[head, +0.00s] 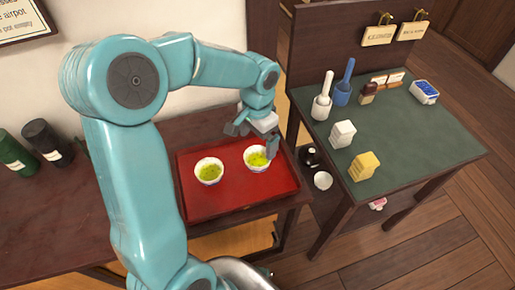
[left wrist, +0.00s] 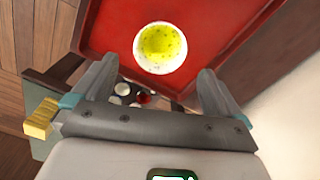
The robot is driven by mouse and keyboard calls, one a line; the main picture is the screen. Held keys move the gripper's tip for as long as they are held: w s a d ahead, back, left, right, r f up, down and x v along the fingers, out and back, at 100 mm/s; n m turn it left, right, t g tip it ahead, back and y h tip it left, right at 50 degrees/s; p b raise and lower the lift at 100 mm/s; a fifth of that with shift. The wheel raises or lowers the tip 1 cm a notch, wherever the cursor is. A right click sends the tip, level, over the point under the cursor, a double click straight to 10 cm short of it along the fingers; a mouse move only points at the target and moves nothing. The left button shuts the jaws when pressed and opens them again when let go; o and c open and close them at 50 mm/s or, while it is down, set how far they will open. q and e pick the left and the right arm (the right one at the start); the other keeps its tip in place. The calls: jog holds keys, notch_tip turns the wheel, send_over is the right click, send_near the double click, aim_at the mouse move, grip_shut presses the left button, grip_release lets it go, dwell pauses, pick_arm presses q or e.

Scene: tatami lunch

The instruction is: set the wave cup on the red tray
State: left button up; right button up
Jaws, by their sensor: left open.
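The red tray (head: 235,199) lies on the dark wooden table, and its red surface fills much of the left wrist view (left wrist: 215,20). Two white cups with green tea stand upright on it in the head view: a left cup (head: 208,180) and a right cup (head: 256,168). Their patterns are too small to tell which is the wave cup. My left gripper (head: 254,139) is open and empty at the right cup. In the left wrist view one cup (left wrist: 160,66) is just beyond the open fingers (left wrist: 157,82), not between them. My right gripper is not in view.
A green-topped side table (head: 420,140) at the right holds white and yellow blocks, two mallet-like things and small boxes. A dark bottle (head: 309,157) and a white cup (head: 323,180) sit lower, between the tables. Two dark canisters (head: 45,140) stand at the left.

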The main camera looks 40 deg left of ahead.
pick_arm(q)
notch_tip(320, 180, up, 4)
dwell(0.8)
